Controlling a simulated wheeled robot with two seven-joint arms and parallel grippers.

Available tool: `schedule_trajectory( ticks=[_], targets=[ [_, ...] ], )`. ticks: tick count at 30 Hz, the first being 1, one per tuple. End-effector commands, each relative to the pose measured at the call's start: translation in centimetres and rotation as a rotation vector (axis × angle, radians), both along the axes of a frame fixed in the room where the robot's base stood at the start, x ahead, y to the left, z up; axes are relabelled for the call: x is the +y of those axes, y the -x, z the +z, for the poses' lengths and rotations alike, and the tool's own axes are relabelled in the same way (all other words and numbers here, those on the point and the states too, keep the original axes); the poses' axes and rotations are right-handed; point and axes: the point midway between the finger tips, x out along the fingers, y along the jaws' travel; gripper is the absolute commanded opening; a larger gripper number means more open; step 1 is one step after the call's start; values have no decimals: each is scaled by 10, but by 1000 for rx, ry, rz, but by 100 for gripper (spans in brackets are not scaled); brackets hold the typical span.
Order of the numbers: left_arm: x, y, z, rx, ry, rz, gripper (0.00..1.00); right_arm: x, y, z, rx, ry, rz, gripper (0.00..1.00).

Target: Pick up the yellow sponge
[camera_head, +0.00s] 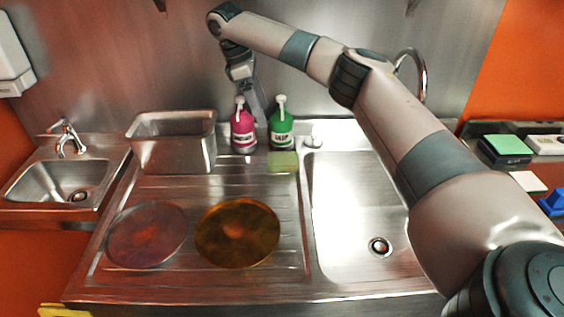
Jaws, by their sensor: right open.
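A yellow-green sponge (284,162) lies on the steel counter just in front of the green soap bottle (281,125). My right arm reaches across from the right, and its gripper (257,112) hangs down at the back, by the pink bottle (243,128) and the green bottle, above and behind the sponge. The gripper is open and apart from the sponge. Its fingertips are small and partly hidden among the bottles. My left gripper is not in view.
A steel container (173,142) stands left of the bottles. Two round plates, one reddish (147,235) and one amber (237,233), lie on the drainboard. An empty sink basin (352,205) with a tall curved tap is on the right. My arm covers part of it.

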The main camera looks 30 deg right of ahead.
Motion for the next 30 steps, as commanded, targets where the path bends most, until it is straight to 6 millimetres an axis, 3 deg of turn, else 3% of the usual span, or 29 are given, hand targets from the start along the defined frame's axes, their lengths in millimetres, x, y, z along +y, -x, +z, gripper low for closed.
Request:
schedule_trajectory(
  ticks=[9, 10, 12, 18, 24, 30],
  targets=[
    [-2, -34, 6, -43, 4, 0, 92, -12, 8, -44, 3, 0, -1, 73],
    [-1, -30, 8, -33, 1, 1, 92, -14, 9, -47, 2, 1, -2, 73],
    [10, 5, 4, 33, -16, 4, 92, -17, 11, -58, 4, 1, -2, 73],
    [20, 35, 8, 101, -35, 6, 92, -25, 16, -90, 2, 1, 0, 73],
    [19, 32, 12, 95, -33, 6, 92, -29, 19, -109, 1, 0, 0, 73],
    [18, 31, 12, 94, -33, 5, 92, -29, 19, -112, 0, 0, 0, 73]
  ],
)
